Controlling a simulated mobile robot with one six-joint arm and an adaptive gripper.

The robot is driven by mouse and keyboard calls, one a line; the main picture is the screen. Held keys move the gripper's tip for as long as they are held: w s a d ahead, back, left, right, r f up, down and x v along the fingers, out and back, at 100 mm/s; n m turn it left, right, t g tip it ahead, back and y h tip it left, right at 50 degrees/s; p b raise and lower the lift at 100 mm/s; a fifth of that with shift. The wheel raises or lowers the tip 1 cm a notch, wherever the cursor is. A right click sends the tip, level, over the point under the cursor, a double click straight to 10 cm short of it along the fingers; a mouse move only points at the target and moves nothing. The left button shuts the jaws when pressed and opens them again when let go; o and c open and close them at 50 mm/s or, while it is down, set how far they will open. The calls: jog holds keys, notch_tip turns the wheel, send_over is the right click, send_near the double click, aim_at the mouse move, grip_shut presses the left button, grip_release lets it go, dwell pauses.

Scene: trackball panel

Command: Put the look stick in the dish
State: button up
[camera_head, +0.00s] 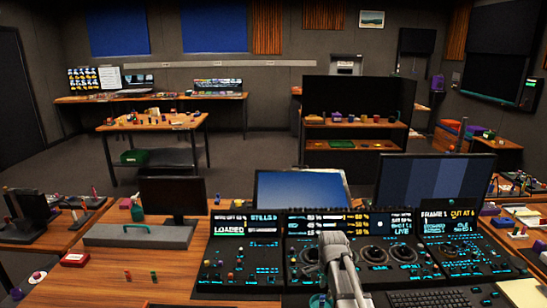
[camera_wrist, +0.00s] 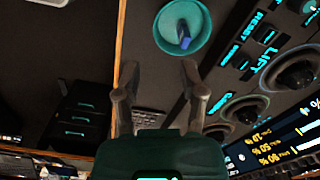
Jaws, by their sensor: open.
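In the wrist view a round teal dish (camera_wrist: 166,38) sits at the top, beside the control panel. A short blue stick (camera_wrist: 185,41) shows inside the dish's outline, with its end toward the camera; it looks like the look stick, though I cannot read a label. My gripper (camera_wrist: 159,68) is open, its two fingers apart with nothing between them. The dish and blue stick lie beyond the fingertips, apart from them. In the head view my arm reaches over the panel, and a bit of teal rim (camera_head: 317,300) shows at the bottom edge beside it.
The black control panel (camera_head: 235,270) has raised knobs and lit screens. Monitors (camera_head: 300,189) stand behind it. A keyboard (camera_head: 428,299) lies right of my arm.

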jog(key=s+r+n+p, duration=0.2)
jog(key=s+n, duration=1)
jog(key=n, duration=0.2)
jog(key=shift+s+r, duration=0.2)
jog(key=shift+s, duration=0.15)
dwell(0.7)
